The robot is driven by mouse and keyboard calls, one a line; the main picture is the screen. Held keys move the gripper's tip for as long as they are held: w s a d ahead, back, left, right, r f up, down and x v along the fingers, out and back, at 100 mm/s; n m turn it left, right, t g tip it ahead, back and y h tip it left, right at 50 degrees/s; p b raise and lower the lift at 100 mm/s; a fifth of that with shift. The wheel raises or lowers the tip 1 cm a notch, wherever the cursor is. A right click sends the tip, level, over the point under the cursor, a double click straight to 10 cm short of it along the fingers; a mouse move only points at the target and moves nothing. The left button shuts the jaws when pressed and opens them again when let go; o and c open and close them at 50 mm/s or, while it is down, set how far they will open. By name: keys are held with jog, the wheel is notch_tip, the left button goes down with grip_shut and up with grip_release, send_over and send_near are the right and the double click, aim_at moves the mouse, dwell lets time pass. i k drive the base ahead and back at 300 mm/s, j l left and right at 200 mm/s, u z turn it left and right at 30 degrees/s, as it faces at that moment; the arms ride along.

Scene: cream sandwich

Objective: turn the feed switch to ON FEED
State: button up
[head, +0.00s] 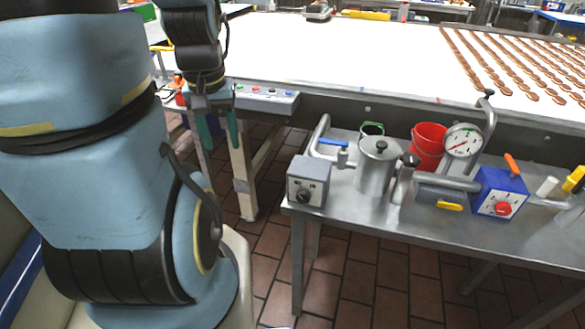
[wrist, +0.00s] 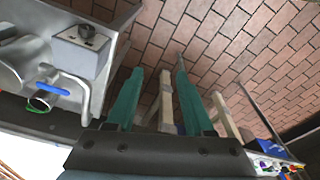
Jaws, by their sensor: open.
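A grey switch box (head: 309,178) with a black rotary knob (head: 304,196) on its front stands at the left end of the steel table; its lettering is too small to read. It also shows in the wrist view (wrist: 82,54), at upper left, with its knob (wrist: 86,31) facing up in the picture. My gripper (head: 218,132) hangs left of the box and apart from it, fingers pointing down. In the wrist view my gripper (wrist: 158,68) has its two green fingers spread, with nothing but floor and table legs between them.
The steel table (head: 440,228) also bears a metal pot (head: 376,170), pipes, a red bucket (head: 428,148), a gauge (head: 463,141) and a blue box (head: 497,187) with a red knob. A white conveyor (head: 340,55) runs behind, with a button panel (head: 265,98). Tiled floor (head: 262,240) is clear before the box.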

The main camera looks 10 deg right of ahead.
aim_at(303, 196)
jog(key=i+j+z, duration=0.2)
jog(key=j, duration=0.15)
jog(key=j+z, duration=0.2)
jog(key=j, duration=0.2)
jog(key=i+j+z, duration=0.2)
jog(key=j, duration=0.2)
jog(key=k, duration=0.05)
